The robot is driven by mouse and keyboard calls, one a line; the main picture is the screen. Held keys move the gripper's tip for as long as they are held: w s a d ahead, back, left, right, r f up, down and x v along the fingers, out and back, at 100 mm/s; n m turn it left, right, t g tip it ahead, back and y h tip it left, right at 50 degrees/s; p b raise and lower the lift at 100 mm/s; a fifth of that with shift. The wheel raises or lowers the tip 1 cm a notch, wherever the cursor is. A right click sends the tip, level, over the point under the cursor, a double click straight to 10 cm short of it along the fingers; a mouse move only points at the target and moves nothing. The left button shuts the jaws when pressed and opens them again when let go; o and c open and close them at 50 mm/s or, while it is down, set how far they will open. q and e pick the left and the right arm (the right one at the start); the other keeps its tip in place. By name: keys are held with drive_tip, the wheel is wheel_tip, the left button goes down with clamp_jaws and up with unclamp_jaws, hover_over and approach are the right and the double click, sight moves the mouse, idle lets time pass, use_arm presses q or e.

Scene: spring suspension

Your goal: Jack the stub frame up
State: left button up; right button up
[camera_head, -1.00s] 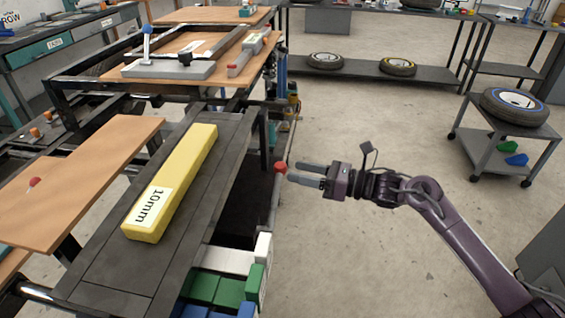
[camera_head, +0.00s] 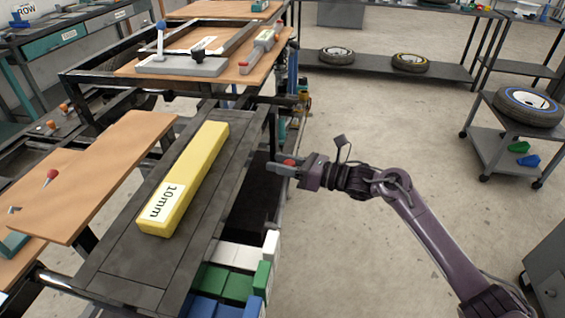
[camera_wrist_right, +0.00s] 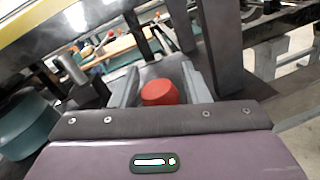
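The stub frame is the dark metal structure (camera_head: 95,75) at the left, carrying wooden boards. A red ball knob (camera_head: 290,162), apparently the end of a jack lever, stands beside the frame's right side. My right gripper (camera_head: 284,166) reaches it from the right, with its fingers apart, one on each side of the knob. In the right wrist view the red knob (camera_wrist_right: 160,93) sits between the two grey fingers. Whether they touch it is hard to tell. Most of the lever is hidden below the gripper. My left gripper is not in view.
A yellow 10mm block (camera_head: 185,180) lies on the dark beam (camera_head: 125,262) at the front. White, green and blue blocks (camera_head: 236,285) are stacked below it. A cart with a tyre (camera_head: 528,106) stands at the right. The floor between is clear.

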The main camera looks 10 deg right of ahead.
clamp_jaws()
drive_tip(key=shift+b, duration=0.4)
drive_tip(key=shift+r, duration=0.1)
drive_tip(key=shift+s+n, duration=0.1)
drive_tip(key=shift+n, duration=0.2)
